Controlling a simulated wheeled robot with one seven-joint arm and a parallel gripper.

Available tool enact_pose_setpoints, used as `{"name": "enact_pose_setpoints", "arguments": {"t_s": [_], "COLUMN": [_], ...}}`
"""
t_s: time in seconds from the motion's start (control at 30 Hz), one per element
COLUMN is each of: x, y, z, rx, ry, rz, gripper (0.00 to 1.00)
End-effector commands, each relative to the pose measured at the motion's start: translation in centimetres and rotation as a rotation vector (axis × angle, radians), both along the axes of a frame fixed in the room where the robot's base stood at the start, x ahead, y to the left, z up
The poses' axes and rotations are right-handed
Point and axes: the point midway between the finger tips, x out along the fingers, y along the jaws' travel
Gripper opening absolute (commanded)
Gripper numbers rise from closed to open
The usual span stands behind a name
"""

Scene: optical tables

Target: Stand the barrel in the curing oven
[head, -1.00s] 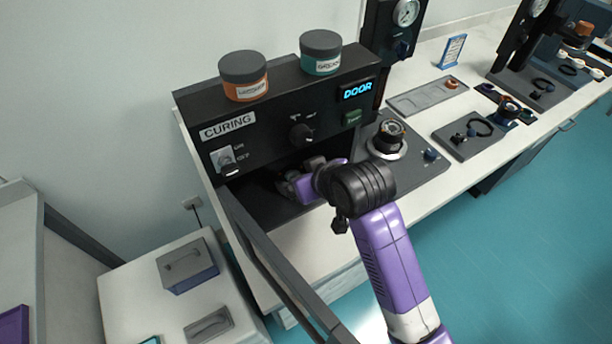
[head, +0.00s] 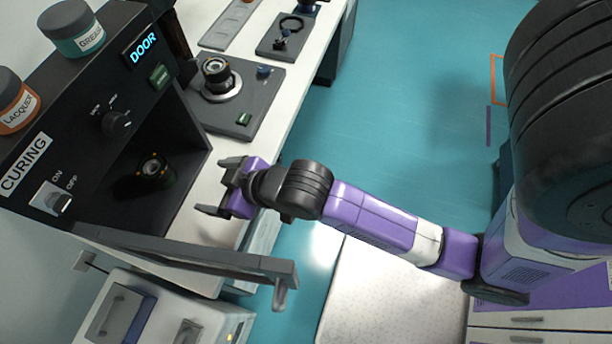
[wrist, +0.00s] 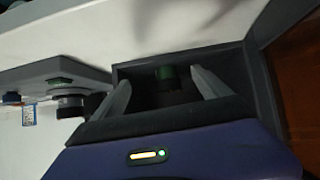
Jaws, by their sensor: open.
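The barrel (head: 153,168), a dark cylinder with a green band and small orange marks around its top, stands inside the dark curing oven (head: 85,125). It looks upright on the oven floor, though its base is in shadow. The oven door (head: 185,252) hangs open on the near side. My gripper (head: 214,187) is open and empty, just outside the oven mouth, apart from the barrel with its fingers pointing toward it. In the wrist view, the barrel's green part (wrist: 165,73) shows in the dark opening between my spread fingers (wrist: 163,88).
An orange lacquer jar (head: 14,105) and a teal grease jar (head: 72,30) sit on the oven. A grey plate with a round fixture (head: 220,80) lies beside it on the bench. The open door's frame lies close below my gripper.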

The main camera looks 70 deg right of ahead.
Motion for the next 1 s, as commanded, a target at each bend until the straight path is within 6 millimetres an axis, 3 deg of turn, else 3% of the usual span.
{"name": "enact_pose_setpoints", "arguments": {"t_s": [0.03, 0.27, 0.4, 0.6, 0.8, 1.0], "x": [-2.2, -10.1, -14.9, -20.5, -23.0, -23.4], "y": [0.0, 0.8, 1.4, 2.2, 2.6, 2.7], "z": [-0.7, 0.1, 2.0, 5.8, 8.5, 9.1], "rx": [-0.003, 0.001, 0.011, 0.029, 0.042, 0.043], "ry": [-0.010, -0.122, -0.189, -0.277, -0.330, -0.343], "rz": [0.001, 0.012, 0.016, 0.016, 0.011, 0.011], "gripper": [0.87, 0.87, 0.87, 0.87, 0.87, 0.87]}}
